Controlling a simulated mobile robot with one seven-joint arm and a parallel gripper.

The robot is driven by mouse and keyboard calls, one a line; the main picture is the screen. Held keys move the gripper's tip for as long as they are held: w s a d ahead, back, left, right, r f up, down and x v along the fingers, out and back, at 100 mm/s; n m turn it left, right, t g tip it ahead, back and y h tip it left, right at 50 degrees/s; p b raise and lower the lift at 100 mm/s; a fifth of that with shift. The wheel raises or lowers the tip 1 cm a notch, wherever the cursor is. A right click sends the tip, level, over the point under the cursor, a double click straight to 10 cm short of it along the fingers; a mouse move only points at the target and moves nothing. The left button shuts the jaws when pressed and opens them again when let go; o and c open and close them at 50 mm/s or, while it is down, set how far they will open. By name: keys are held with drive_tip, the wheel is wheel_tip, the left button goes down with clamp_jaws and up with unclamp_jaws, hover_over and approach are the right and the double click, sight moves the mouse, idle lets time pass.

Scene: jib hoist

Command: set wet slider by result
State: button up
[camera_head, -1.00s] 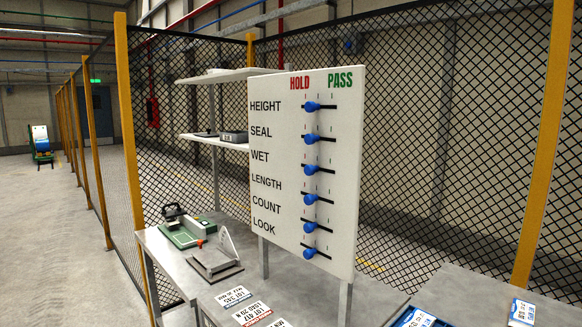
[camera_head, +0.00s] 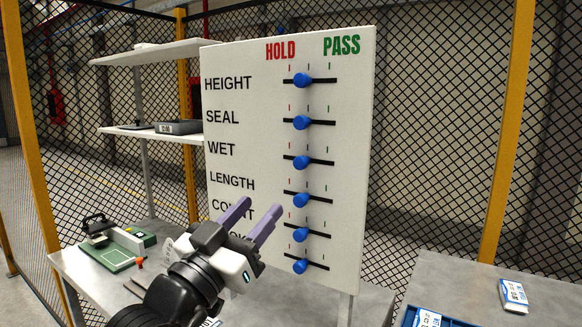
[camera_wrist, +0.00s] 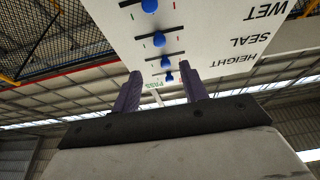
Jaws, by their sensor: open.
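The white board (camera_head: 350,150) has HOLD in red at upper left and PASS in green at upper right. The WET slider's blue knob (camera_head: 301,162) sits on its black track a little left of the middle tick, in line with the other knobs. It seems to be the third knob from the bottom in the wrist view (camera_wrist: 157,36). My gripper (camera_head: 259,208) is open and empty, its two purple fingers pointing up toward the board, below and left of the WET knob. It covers part of the COUNT and LOOK labels. The fingers (camera_wrist: 160,90) also show in the wrist view.
Other blue knobs, such as SEAL (camera_head: 302,122) and LENGTH (camera_head: 301,200), sit close above and below. A green device (camera_head: 112,254) stands on the left table. A blue crate (camera_head: 408,318) and a white-blue packet (camera_head: 513,294) are at lower right. Mesh fencing stands behind.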

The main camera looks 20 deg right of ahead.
sight(299, 162)
drive_tip(key=p+x, duration=0.2)
drive_tip(key=x, duration=0.4)
drive_tip(key=p+x, duration=0.2)
drive_tip(key=x, duration=0.4)
drive_tip(key=shift+s+r, duration=0.1)
drive_tip(key=shift+r, duration=0.15)
drive_tip(key=shift+w+d+r, duration=0.1)
drive_tip(key=shift+w+d, duration=0.25)
drive_tip(key=shift+d, duration=0.05)
clamp_jaws()
